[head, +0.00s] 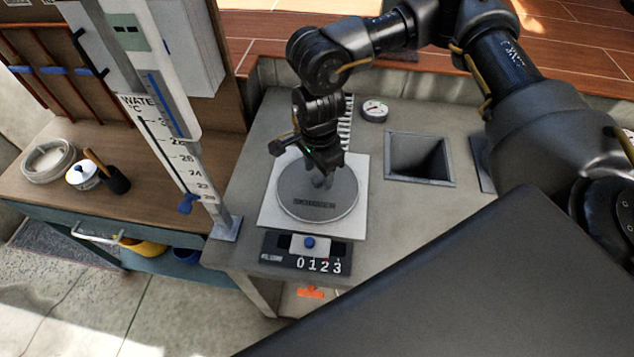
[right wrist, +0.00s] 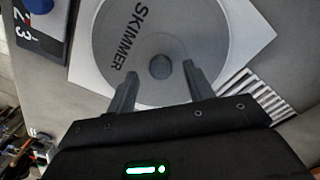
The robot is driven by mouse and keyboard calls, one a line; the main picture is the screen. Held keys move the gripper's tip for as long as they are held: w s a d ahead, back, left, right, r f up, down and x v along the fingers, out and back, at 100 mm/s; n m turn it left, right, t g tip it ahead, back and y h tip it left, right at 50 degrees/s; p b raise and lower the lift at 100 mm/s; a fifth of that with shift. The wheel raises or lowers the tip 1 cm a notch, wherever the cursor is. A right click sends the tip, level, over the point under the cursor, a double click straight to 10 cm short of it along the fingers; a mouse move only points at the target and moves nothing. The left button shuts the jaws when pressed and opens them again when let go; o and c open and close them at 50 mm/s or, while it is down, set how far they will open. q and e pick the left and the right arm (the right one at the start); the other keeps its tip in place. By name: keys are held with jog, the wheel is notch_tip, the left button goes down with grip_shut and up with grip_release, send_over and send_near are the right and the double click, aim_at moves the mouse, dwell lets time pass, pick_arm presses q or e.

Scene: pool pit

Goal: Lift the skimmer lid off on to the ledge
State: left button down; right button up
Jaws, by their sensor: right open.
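The skimmer lid (head: 343,207) is a round grey disc with a small knob. It lies flat within a white square frame (head: 274,216) on the grey ledge (head: 400,225). My right gripper (head: 322,180) points down over the middle of the lid. In the right wrist view the lid (right wrist: 205,35) shows the word SKIMMER, and the knob (right wrist: 159,67) appears between the open fingertips. Whether the fingers touch the lid or stand just above it I cannot tell. My left gripper is not in view.
A square opening (head: 420,157) is in the ledge to the right, and a round gauge (head: 374,110) lies behind. A counter panel reading 0123 (head: 308,253) is in front. A tall water-temperature post (head: 160,120) stands left. Bare ledge lies right of the lid.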

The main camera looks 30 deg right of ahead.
aim_at(317, 177)
jog(key=shift+w+f, duration=0.15)
jog(key=shift+f, duration=0.7)
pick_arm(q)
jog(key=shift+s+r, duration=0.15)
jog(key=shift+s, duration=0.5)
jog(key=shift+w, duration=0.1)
pick_arm(e)
jog(key=shift+c, duration=0.2)
